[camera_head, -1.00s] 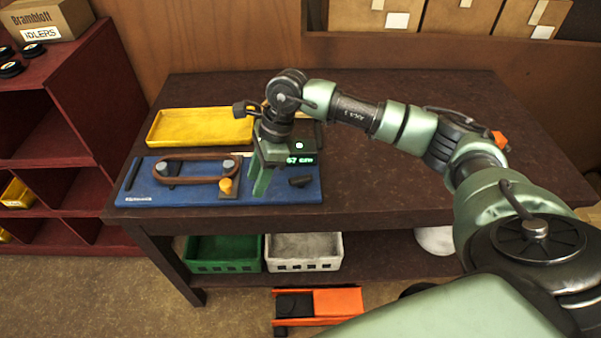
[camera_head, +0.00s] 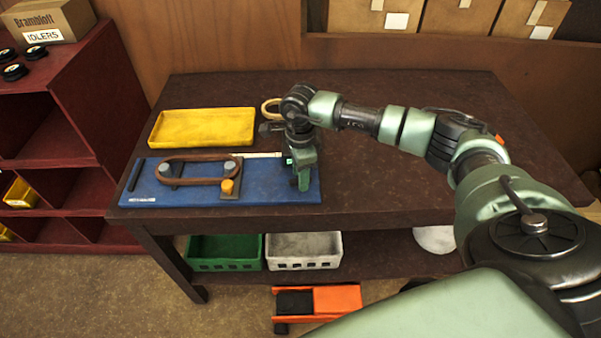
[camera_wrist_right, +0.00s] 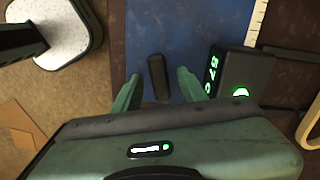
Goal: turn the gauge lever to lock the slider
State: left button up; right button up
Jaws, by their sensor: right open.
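The blue gauge board (camera_head: 215,195) lies on the table's front left, carrying a brown belt (camera_head: 205,157) looped around two grey pegs and an orange-yellow knob (camera_head: 228,187). My right gripper (camera_head: 302,184) points down over the board's right end, hiding the lever there. In the right wrist view, the short black lever (camera_wrist_right: 158,77) lies between the open fingers of my right gripper (camera_wrist_right: 158,90), with a gap on each side. The black slider box (camera_wrist_right: 242,76) with green digits stands just right of the right finger. My left gripper is not in view.
A yellow tray (camera_head: 202,127) sits behind the board. The table (camera_head: 400,195) is clear to the right. Green (camera_head: 225,252) and white (camera_head: 303,251) crates stand on the shelf below. A dark red shelf unit (camera_head: 95,120) stands at the left.

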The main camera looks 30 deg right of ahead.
grip_shut()
jog(key=shift+f+m+b, duration=0.1)
jog(key=shift+m+b, duration=0.45)
jog(key=shift+m, duration=1.05)
grip_release()
